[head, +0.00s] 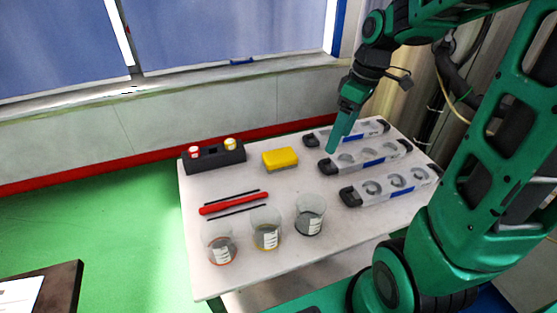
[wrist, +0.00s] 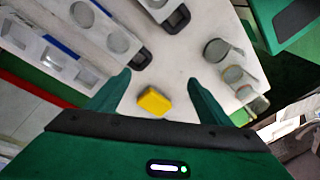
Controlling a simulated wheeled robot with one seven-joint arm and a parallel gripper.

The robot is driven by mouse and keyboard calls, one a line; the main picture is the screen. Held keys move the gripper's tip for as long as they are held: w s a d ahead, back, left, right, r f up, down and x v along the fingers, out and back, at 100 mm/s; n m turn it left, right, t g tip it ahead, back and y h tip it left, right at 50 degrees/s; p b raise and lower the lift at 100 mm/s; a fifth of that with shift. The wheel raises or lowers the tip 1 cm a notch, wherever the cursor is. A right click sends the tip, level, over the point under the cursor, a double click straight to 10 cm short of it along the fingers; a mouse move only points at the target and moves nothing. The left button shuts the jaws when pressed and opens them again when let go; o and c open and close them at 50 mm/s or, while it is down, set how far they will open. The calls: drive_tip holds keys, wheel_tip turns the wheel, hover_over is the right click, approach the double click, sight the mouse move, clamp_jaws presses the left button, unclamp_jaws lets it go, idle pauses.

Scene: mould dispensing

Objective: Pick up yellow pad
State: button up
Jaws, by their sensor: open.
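The yellow pad (head: 280,159) lies on the white table (head: 230,288), near its far edge, right of the black holder. It is a small rectangular block. My gripper (head: 332,150) is above the table, to the right of the pad, pointing down. In the wrist view my gripper (wrist: 157,78) has its fingers spread wide with nothing between them.
A black holder (head: 213,158) with red and yellow-topped items stands left of the pad. A red stick (head: 233,203) lies between thin dark rods. Three clear cups (head: 309,216) stand in front. Three moulds with round cavities (head: 365,158) lie at right. The table around the pad is clear.

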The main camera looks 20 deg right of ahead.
sight(280, 155)
drive_tip(key=w+a+f+n, duration=0.1)
drive_tip(key=w+a+n, duration=0.1)
drive_tip(key=w+n, duration=0.1)
drive_tip(key=w+a+f+n+y, duration=0.1)
drive_tip(key=w+a+n, duration=0.2)
drive_tip(key=w+n, duration=0.1)
drive_tip(key=w+a+f+n+y, duration=0.1)
drive_tip(key=w+a+f+n, duration=0.1)
drive_tip(key=w+n, duration=0.1)
drive_tip(key=shift+w+a, duration=0.2)
drive_tip(key=shift+w, duration=0.7)
drive_tip(key=shift+w+a+f+n, duration=0.1)
drive_tip(key=shift+a+f+n, duration=0.1)
drive_tip(key=shift+n, duration=0.2)
drive_tip(key=shift+a+x, duration=0.1)
drive_tip(key=shift+x, duration=2.5)
drive_tip(key=shift+a+x, duration=0.15)
drive_tip(key=shift+x, duration=2.45)
drive_tip(key=c, duration=1.3)
drive_tip(key=shift+r, duration=0.1)
wheel_tip(280, 155, up, 5)
drive_tip(key=shift+f, duration=0.2)
drive_tip(key=s+a+r, duration=0.2)
drive_tip(key=a, duration=0.1)
drive_tip(key=s+a+r, duration=0.2)
drive_tip(key=a, duration=0.1)
drive_tip(key=s+a+r, duration=0.2)
drive_tip(key=a, duration=0.2)
drive_tip(key=shift+s+r, duration=0.1)
drive_tip(key=shift+r, duration=0.1)
